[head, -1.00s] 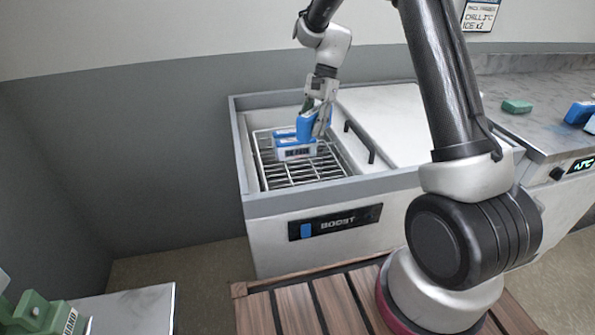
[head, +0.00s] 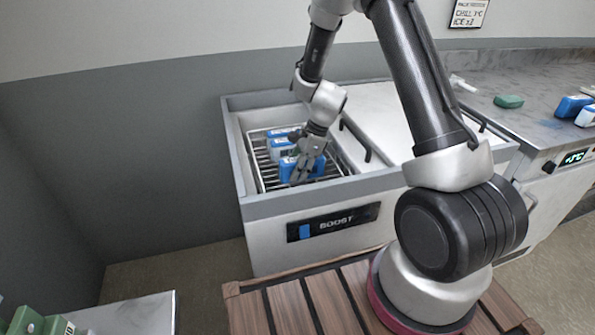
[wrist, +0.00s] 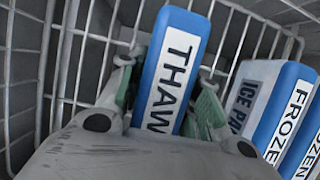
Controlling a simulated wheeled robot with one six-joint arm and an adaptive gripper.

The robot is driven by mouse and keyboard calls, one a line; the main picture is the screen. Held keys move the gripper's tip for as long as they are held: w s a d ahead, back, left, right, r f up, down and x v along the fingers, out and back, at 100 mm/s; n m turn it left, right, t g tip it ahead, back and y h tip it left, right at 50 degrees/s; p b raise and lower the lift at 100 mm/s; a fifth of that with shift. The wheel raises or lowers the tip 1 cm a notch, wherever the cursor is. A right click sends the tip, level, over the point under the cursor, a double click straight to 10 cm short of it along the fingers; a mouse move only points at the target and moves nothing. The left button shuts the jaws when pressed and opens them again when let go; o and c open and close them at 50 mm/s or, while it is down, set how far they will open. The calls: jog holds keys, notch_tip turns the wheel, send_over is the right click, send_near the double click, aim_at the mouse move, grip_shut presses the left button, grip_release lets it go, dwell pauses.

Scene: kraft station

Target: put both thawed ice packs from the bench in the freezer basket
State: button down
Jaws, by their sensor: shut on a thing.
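My gripper (head: 306,165) is shut on a blue and white ice pack (head: 287,167), low inside the wire freezer basket (head: 335,166). In the wrist view the pack's label (wrist: 174,80) reads "THAW", with the rest hidden by my gripper. The pack stands between my fingers (wrist: 165,105). Whether its base touches the basket floor, I cannot tell. Two more blue and white packs (head: 281,146) stand behind it in the basket; their labels in the wrist view (wrist: 290,112) read "FROZE" and "OZEN", partly cut off. They are apart from the held pack.
The basket sits in an open chest freezer (head: 245,205) marked BOOST, its white lid (head: 385,115) to the right. On the grey bench (head: 535,120) are a green block (head: 508,101) and blue packs (head: 572,107) near the right edge, their labels unreadable. A wall sign (head: 469,14) mentions ice x2.

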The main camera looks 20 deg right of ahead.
jog(key=shift+f, duration=0.2)
jog(key=c, duration=1)
grip_release()
jog(key=shift+f, duration=0.1)
jog(key=v, duration=1.2)
jog(key=s+d+r+n+t, duration=0.15)
jog(key=s+r+n, duration=0.35)
jog(key=r, duration=0.5)
jog(key=s+d+r+n+t+h, duration=0.1)
jog(key=s+d+r+n, duration=0.2)
jog(key=s, duration=0.4)
jog(key=s+d+r+n+h, duration=0.2)
jog(key=s+d+r+n, duration=0.1)
jog(key=s, duration=0.4)
jog(key=s+d+r+n+t+h, duration=0.1)
jog(key=s+d+r+n, duration=0.2)
jog(key=s+r+n, duration=0.2)
jog(key=s+n, duration=0.2)
jog(key=s, duration=0.1)
jog(key=shift+r+t, duration=0.35)
